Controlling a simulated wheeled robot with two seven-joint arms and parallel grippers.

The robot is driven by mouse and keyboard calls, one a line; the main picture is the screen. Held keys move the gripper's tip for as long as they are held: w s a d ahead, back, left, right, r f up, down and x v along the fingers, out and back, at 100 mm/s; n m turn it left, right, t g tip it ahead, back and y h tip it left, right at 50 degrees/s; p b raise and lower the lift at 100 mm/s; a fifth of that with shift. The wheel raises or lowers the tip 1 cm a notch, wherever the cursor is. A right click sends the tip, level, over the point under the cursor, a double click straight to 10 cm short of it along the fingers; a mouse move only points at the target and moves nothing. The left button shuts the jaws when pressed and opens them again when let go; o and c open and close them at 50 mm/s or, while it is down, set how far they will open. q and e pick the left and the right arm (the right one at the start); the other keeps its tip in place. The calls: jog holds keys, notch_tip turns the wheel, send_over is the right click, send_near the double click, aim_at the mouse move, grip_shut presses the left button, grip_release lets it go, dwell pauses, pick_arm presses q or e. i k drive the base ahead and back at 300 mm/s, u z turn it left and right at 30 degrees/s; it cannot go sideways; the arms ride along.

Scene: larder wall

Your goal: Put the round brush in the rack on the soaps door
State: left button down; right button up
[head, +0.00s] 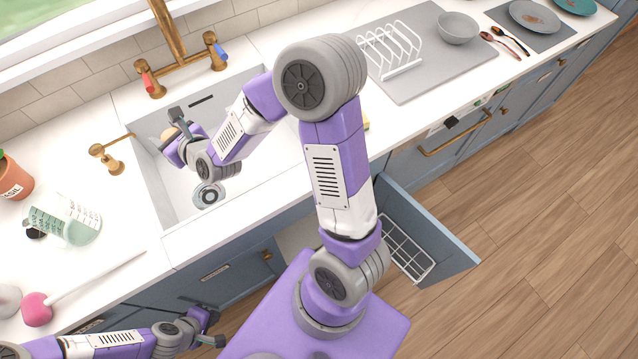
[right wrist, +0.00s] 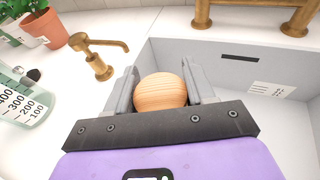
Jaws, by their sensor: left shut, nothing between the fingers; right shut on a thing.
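The round brush shows as a rounded wooden piece (right wrist: 162,90) between the fingers of my right gripper (right wrist: 163,88) in the right wrist view. In the head view my right gripper (head: 173,131) is over the left part of the sink, with a bit of tan wood (head: 169,134) at its fingers. The rest of the brush is hidden. The wire rack (head: 405,245) is on the inner side of an open blue cabinet door (head: 446,245), right of my right arm. My left gripper (head: 214,328) is shut and empty at lower left, in front of the cabinets.
The sink (head: 160,195) has a brass tap (head: 165,35) behind it and a brass soap dispenser (head: 108,160) to its left. A measuring jug (head: 80,222) and a pink-ended tool (head: 36,308) lie left. A white toast rack (head: 395,50) stands right. The wooden floor (head: 540,230) is clear.

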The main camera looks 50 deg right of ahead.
aim_at(401, 257)
jog(key=u, duration=0.3)
jog(key=k, duration=1.5)
jog(key=z, duration=1.7)
